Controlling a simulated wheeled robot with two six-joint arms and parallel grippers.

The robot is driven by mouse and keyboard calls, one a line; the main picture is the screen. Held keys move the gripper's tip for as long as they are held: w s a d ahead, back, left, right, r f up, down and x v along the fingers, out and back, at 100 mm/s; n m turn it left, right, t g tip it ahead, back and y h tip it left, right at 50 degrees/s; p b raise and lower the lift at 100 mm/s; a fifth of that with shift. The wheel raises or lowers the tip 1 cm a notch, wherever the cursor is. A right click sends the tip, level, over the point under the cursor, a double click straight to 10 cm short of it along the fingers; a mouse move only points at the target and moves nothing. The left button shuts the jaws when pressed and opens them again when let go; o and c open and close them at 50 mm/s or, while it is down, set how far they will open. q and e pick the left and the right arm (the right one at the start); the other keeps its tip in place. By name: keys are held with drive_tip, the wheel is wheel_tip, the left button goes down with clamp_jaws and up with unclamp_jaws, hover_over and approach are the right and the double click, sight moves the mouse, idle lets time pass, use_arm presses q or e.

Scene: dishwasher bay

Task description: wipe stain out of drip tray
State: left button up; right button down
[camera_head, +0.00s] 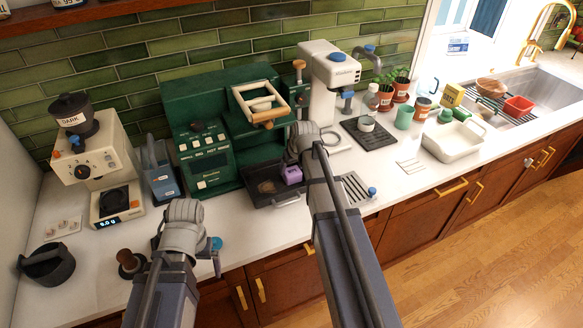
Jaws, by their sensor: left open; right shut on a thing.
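The dark drip tray (256,201) sits at the foot of the green espresso machine (208,147), with a light handle on its front. A brown stain (267,187) shows on the tray floor, left of a purple sponge (292,175). My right gripper (297,160) is shut on the sponge, over the right part of the tray; whether the sponge touches the floor I cannot tell. My arm hides the tray's right end. My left gripper (184,212) is open over the front counter, left of the tray and apart from it; its fingertips are mostly hidden.
A grinder (92,150) with a scale, a blue container (160,172) and a dark knock bin (47,263) stand left. A slotted plate (353,186) lies right of my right arm.

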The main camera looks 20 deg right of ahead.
drive_tip(key=shift+s+a, duration=0.1)
drive_tip(key=shift+a, duration=1.8)
drive_tip(key=shift+a, duration=2)
drive_tip(key=shift+a, duration=0.1)
drive_tip(key=shift+s+a+f, duration=0.1)
drive_tip(key=shift+s+a, duration=0.1)
drive_tip(key=shift+a, duration=1.7)
drive_tip(key=shift+w, duration=0.35)
drive_tip(key=shift+d, duration=2)
drive_tip(key=shift+w+d, duration=0.1)
